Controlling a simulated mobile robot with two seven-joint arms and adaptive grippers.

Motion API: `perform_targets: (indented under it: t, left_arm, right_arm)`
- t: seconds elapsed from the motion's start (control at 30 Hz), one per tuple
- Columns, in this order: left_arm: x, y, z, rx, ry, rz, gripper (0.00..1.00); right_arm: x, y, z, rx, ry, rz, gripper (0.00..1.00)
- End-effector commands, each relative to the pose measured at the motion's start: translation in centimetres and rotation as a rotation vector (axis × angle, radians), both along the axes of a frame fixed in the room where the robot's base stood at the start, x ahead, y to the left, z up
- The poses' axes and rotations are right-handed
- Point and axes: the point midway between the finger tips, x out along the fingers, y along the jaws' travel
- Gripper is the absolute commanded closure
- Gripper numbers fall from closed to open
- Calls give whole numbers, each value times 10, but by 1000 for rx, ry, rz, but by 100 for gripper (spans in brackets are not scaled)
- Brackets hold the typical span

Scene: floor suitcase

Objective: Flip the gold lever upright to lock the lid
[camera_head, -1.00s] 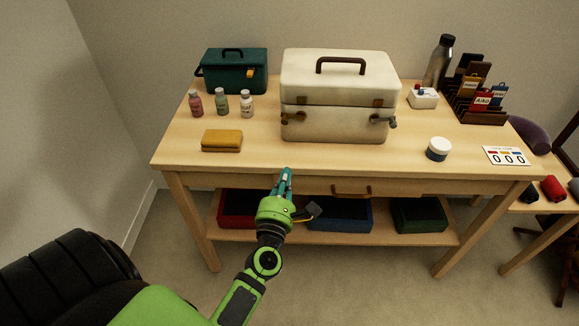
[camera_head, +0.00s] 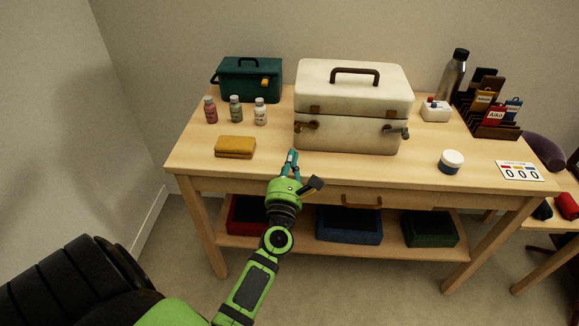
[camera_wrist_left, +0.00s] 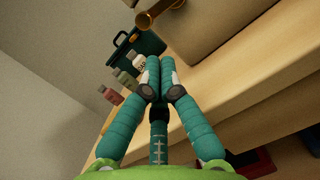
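The cream case (camera_head: 352,105) with a brown handle stands on the table, its lid down. A gold lever (camera_head: 306,126) is on its front left; it lies over sideways, not upright. In the left wrist view the gold lever (camera_wrist_left: 158,12) shows at the top edge, partly cut off. A dark grey latch (camera_head: 396,131) is on the case's front right. My left gripper (camera_head: 293,154) is in front of and below the gold lever, near the table's front edge, apart from the case. Its teal fingertips (camera_wrist_left: 160,70) meet with nothing between them. My right gripper is out of view.
A yellow block (camera_head: 235,147), several small bottles (camera_head: 235,109) and a green toolbox (camera_head: 250,80) stand left of the case. Bare tabletop lies in front of the case.

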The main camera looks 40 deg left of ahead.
Motion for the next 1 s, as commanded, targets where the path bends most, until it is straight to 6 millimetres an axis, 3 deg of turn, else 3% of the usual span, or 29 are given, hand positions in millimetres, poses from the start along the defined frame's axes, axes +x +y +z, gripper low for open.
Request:
perform_targets:
  t: [0.1,0.3,1.0]
  left_arm:
    - [19,10,6,0,-1,0,100]
    - [36,19,8,1,1,-1,100]
    - [38,22,11,41,27,-1,100]
  right_arm:
    - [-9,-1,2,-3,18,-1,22]
    - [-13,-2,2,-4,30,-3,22]
    - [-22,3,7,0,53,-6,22]
